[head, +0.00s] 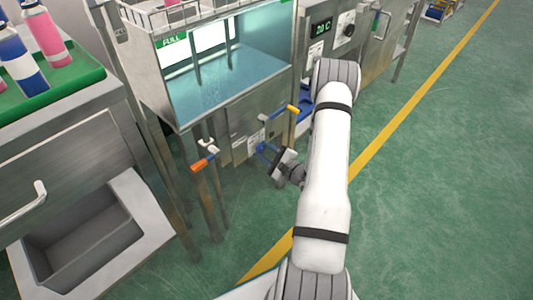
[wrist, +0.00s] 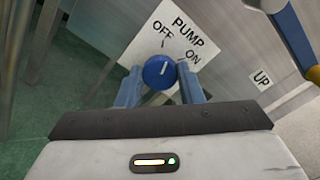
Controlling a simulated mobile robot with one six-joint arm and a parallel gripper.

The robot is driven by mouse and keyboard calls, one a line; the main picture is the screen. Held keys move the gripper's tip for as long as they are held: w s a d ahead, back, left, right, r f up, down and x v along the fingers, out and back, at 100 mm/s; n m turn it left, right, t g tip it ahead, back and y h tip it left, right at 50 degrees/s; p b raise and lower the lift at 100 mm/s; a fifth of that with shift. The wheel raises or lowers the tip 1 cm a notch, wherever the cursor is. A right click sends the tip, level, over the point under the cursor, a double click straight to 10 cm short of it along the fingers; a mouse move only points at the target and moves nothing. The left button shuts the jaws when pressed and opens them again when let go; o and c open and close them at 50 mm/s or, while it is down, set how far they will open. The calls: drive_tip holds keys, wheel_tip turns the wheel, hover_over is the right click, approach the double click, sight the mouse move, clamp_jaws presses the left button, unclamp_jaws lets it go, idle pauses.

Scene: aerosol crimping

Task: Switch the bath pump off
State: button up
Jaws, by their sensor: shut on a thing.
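The pump switch is a round blue knob (wrist: 158,72) on a white plate (wrist: 150,42) marked PUMP, OFF and ON. In the head view my gripper (head: 268,152) is at the front panel below the water bath (head: 225,85); the knob is not clear there.
An orange-handled valve (head: 204,160) sticks out left of my gripper, and a yellow-tipped lever (head: 293,108) is above it to the right. The lever also shows in the wrist view (wrist: 295,40), near an UP label (wrist: 262,79). Green floor (head: 430,200) lies open to the right.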

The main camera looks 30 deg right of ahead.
drive_tip(key=shift+w+d+n+b, duration=0.1)
drive_tip(key=shift+n+b, duration=0.4)
drive_tip(key=shift+n, duration=0.5)
drive_tip(key=o, duration=1)
drive_tip(key=shift+c, duration=0.2)
drive_tip(key=p+v, duration=0.2)
drive_tip(key=v, duration=0.6)
